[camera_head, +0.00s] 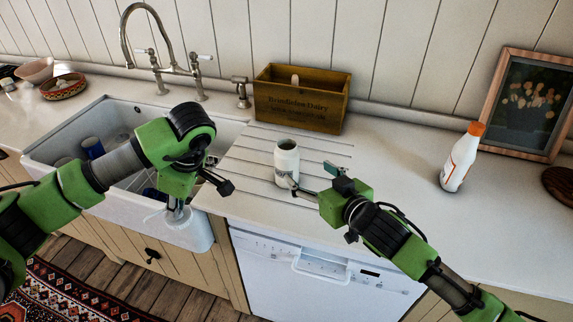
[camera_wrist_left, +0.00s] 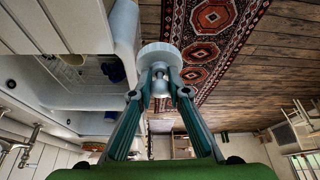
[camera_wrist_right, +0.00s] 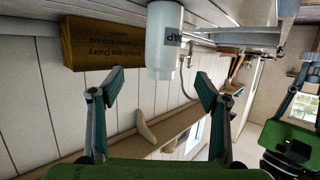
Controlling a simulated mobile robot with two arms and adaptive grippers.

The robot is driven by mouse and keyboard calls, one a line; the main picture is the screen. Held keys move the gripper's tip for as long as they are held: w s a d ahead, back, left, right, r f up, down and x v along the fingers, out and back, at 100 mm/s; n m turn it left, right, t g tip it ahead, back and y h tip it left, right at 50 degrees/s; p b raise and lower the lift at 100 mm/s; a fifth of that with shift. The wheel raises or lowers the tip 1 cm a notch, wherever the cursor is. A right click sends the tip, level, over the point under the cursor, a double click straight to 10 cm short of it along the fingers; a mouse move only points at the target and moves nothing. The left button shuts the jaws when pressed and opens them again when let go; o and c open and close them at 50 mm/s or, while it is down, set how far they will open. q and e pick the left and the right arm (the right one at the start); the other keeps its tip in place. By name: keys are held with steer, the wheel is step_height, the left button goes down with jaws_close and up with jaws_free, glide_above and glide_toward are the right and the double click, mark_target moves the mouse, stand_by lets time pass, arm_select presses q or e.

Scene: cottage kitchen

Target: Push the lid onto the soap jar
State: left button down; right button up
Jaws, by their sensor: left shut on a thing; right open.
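The white soap jar (camera_head: 287,161) stands upright and uncovered on the grooved drainboard. It also shows in the right wrist view (camera_wrist_right: 164,45), with part of its dark SOAP label visible. My right gripper (camera_head: 309,178) is open beside the jar's right front; in its wrist view the jar is just beyond and between the spread fingertips (camera_wrist_right: 152,88). My left gripper (camera_wrist_left: 160,90) is shut on the knob of the round pale lid (camera_wrist_left: 160,54). In the head view the lid (camera_head: 178,215) hangs near the sink's front right, well left of the jar and apart from it.
A wooden crate (camera_head: 298,106) stands behind the jar. The white sink (camera_head: 70,135) with dishes lies to the left, its tap (camera_head: 160,70) behind. A white bottle with an orange cap (camera_head: 460,160) and a framed picture (camera_head: 525,105) stand at right. The counter between jar and bottle is clear.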

mark_target(294, 163)
arm_select(q)
steer(key=shift+w+a+r+p, duration=0.2)
steer(key=shift+w+r+p, duration=0.1)
steer(key=shift+r+p, duration=0.3)
arm_select(e)
steer(key=x, duration=0.6)
steer(key=shift+w+a+f, duration=0.15)
steer(key=shift+w+a, duration=0.15)
steer(key=shift+w, duration=0.2)
steer(key=shift+w+f, duration=0.15)
arm_select(q)
steer(key=shift+r+p, duration=0.2)
steer(key=shift+p, duration=0.15)
arm_select(e)
steer(key=shift+w+a, duration=0.2)
arm_select(q)
steer(key=shift+r+p, duration=0.6)
arm_select(e)
steer(key=shift+f+x, duration=0.15)
steer(key=shift+x, duration=1.05)
steer(key=shift+f+x, duration=0.15)
steer(key=shift+x, duration=1)
steer(key=shift+s+a, duration=0.15)
steer(key=shift+s, duration=0.05)
steer(key=c, duration=1.6)
steer(key=shift+r, duration=0.1)
steer(key=shift+c, duration=0.2)
